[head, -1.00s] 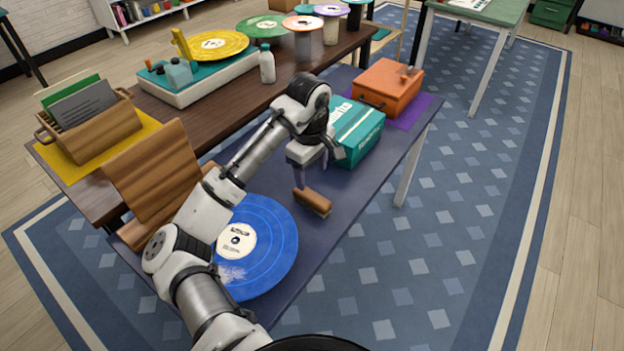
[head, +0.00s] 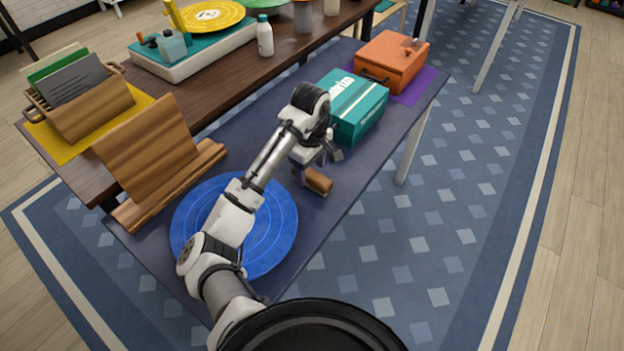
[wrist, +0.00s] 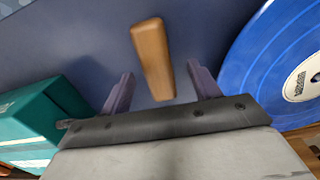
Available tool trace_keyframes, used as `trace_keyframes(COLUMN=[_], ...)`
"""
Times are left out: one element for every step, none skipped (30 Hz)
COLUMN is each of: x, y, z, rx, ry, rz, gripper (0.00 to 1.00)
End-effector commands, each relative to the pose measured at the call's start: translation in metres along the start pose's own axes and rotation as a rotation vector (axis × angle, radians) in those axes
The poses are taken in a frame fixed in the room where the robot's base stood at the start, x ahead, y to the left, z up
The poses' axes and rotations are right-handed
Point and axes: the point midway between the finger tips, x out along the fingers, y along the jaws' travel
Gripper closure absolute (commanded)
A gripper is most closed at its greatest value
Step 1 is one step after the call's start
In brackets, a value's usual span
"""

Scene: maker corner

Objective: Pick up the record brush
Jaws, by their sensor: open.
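The record brush has a brown wooden top (head: 317,180) and lies on the dark table, beside the blue record and in front of the teal box. My gripper (head: 309,176) is over it in the head view and partly hides it. In the wrist view my gripper (wrist: 162,85) is open, and the brush (wrist: 152,58) shows between and beyond the two fingertips.
The blue record (head: 277,225) lies close by, also in the wrist view (wrist: 262,62). A teal box (head: 362,115) and an orange case (head: 393,60) stand farther back. A wooden stand (head: 145,160) is at the left. Bare table lies around the brush.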

Motion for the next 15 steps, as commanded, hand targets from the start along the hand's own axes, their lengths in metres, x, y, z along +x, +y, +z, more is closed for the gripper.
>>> trace_keyframes(x=[0.012, 0.017, 0.023, 0.025, 0.028, 0.033, 0.035, 0.037, 0.039, 0.04, 0.04, 0.04, 0.04, 0.04, 0.04], y=[0.002, 0.003, 0.004, 0.003, 0.003, 0.003, 0.003, 0.003, 0.003, 0.003, 0.003, 0.003, 0.003, 0.003, 0.003], z=[0.002, 0.002, 0.002, 0.001, 0.0, 0.0, 0.0, 0.001, 0.001, 0.001, 0.001, 0.001, 0.001, 0.001, 0.001], rx=[0.001, 0.0, 0.0, 0.0, 0.0, 0.0, 0.0, 0.0, 0.0, 0.0, 0.0, 0.0, 0.0, 0.001, 0.001], ry=[-0.006, -0.007, -0.006, -0.004, -0.003, -0.003, -0.003, -0.002, -0.002, -0.001, -0.001, -0.001, -0.001, -0.001, -0.001], rz=[-0.002, -0.002, -0.002, -0.002, -0.002, -0.003, -0.002, -0.002, -0.001, -0.001, -0.001, -0.001, -0.001, -0.001, -0.001], gripper=[0.38, 0.38, 0.38, 0.38, 0.38, 0.38, 0.38, 0.38, 0.38, 0.38, 0.38, 0.38, 0.38, 0.38, 0.38])
